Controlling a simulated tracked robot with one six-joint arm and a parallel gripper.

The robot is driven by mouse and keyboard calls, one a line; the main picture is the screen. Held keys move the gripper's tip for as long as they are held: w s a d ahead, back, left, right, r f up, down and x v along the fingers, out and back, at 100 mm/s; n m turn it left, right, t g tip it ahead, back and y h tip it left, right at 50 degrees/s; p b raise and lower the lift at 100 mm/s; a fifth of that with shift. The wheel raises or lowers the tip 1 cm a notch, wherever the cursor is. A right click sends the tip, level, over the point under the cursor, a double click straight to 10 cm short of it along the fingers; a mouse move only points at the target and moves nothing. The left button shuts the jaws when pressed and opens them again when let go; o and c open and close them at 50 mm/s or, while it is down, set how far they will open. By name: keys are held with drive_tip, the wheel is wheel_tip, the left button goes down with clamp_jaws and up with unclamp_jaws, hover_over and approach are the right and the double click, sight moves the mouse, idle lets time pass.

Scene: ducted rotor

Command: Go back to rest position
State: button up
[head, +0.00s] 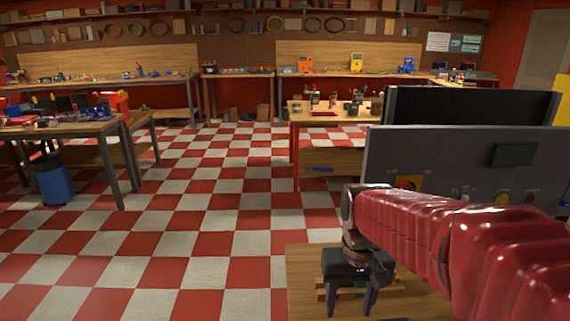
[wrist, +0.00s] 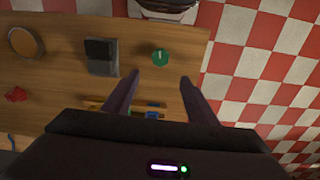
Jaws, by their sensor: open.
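My gripper (head: 348,309) is at the end of my red arm and points down over a wooden bench top (head: 305,258). In the wrist view my gripper (wrist: 159,77) shows two dark purple fingers spread apart, with nothing held between them. A green round knob-like piece (wrist: 160,57) lies on the bench top just beyond the fingertips. Yellow and blue small parts (wrist: 152,115) lie partly hidden behind the gripper body and fingers.
A grey panel with knobs (head: 430,160) stands behind my arm. A blue bin (head: 54,183) is at left. The checkered floor (head: 190,215) is clear.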

drive_tip(key=s+r+t, duration=0.5)
drive_tip(key=s, duration=0.6)
drive_tip(key=shift+s+d+r, duration=0.15)
drive_tip(key=shift+s+r, duration=0.05)
drive_tip(key=shift+r, duration=0.1)
drive_tip(key=shift+c, duration=0.3)
idle(2.4)
